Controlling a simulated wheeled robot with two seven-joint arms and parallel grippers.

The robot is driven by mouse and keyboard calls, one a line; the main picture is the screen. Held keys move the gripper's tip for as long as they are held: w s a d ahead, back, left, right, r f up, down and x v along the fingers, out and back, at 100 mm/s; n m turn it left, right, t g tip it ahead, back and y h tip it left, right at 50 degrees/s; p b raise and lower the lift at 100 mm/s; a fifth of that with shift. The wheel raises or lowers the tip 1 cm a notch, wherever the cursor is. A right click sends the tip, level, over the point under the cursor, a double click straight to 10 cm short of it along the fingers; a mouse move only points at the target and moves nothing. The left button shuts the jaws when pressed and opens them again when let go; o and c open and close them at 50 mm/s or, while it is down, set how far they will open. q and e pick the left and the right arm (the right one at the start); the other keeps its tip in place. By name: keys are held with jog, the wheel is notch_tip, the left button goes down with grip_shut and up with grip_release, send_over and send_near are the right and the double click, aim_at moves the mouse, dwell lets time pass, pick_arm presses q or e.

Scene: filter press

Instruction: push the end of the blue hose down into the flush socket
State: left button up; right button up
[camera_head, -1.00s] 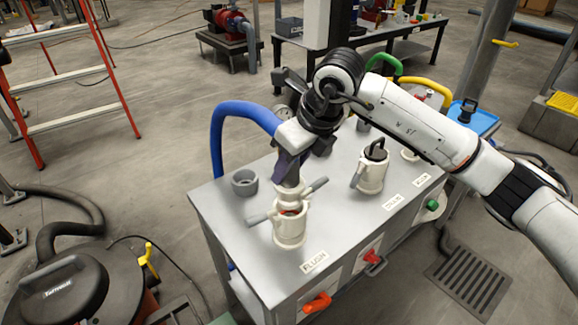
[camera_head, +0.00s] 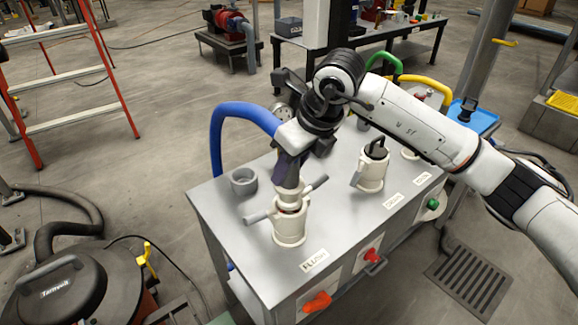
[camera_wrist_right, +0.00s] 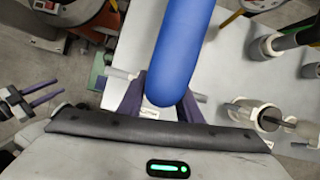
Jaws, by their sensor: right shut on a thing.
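The blue hose (camera_head: 240,112) arches up from behind the bench and over to my right gripper (camera_head: 289,168). The gripper is shut on the hose close to its pale end fitting (camera_head: 288,192). The fitting points down into the mouth of the cream flush socket (camera_head: 290,229), with its lower part hidden inside. The socket has two grey lever arms sticking out to the sides. In the right wrist view the hose (camera_wrist_right: 180,55) runs between purple fingers and hides most of the socket. What looks like my left gripper (camera_wrist_right: 45,95) shows at the left there, open and empty.
A grey ring (camera_head: 244,181) stands on the metal bench (camera_head: 225,205) left of the socket. Another cream socket (camera_head: 371,172) with a black handle stands to the right. Red knobs (camera_head: 318,302) project from the bench front. The bench's front left corner is clear.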

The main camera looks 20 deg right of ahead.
aim_at(289, 185)
jog(key=shift+f+b, duration=1.9)
jog(key=shift+f, duration=0.45)
jog(key=shift+r, duration=0.1)
jog(key=o, duration=1.4)
jog(key=shift+c, duration=0.2)
